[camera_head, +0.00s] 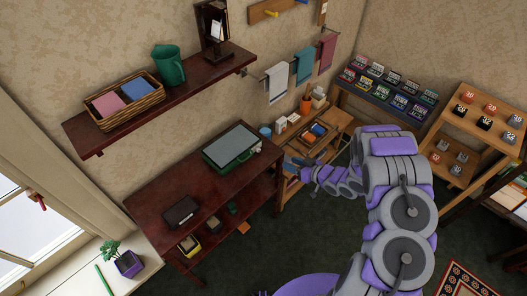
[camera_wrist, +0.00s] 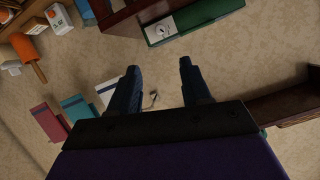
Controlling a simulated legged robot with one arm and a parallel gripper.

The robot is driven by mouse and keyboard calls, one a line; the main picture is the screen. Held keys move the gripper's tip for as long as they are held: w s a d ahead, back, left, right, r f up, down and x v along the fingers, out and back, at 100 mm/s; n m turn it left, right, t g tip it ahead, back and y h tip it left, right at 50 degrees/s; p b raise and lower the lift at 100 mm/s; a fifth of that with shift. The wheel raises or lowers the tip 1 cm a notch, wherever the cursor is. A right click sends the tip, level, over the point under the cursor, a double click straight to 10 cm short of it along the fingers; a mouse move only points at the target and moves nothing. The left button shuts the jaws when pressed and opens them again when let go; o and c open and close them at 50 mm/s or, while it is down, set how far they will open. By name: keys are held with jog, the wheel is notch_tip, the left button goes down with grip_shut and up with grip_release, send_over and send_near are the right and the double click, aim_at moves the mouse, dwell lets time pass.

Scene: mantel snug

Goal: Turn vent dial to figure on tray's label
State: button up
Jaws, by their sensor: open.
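A green case with a pale grey top (camera_head: 232,147) sits on the dark red table. In the wrist view, the green case (camera_wrist: 210,18) shows a pale plate with a small round dial-like part (camera_wrist: 160,28); I cannot read any figure or confirm that it is the vent dial. A wooden tray (camera_head: 302,153) with blue and orange things sits on the wooden stand; no label on it can be read. My gripper (camera_head: 298,168) is beside that stand, right of the case. Its fingers (camera_wrist: 158,66) are apart, with nothing between them in the wrist view.
The dark red table (camera_head: 150,203) carries a dark box (camera_head: 181,213). A wall shelf (camera_head: 80,137) holds a basket (camera_head: 150,101) and a green jug (camera_head: 168,66). Towels (camera_head: 277,83) hang on the wall. Display racks (camera_head: 474,127) stand at right. The dark floor is open in front.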

aim_at(263, 157)
jog(key=b+x, duration=0.2)
jog(key=x, duration=1.5)
jog(key=shift+w, duration=0.1)
grip_shut()
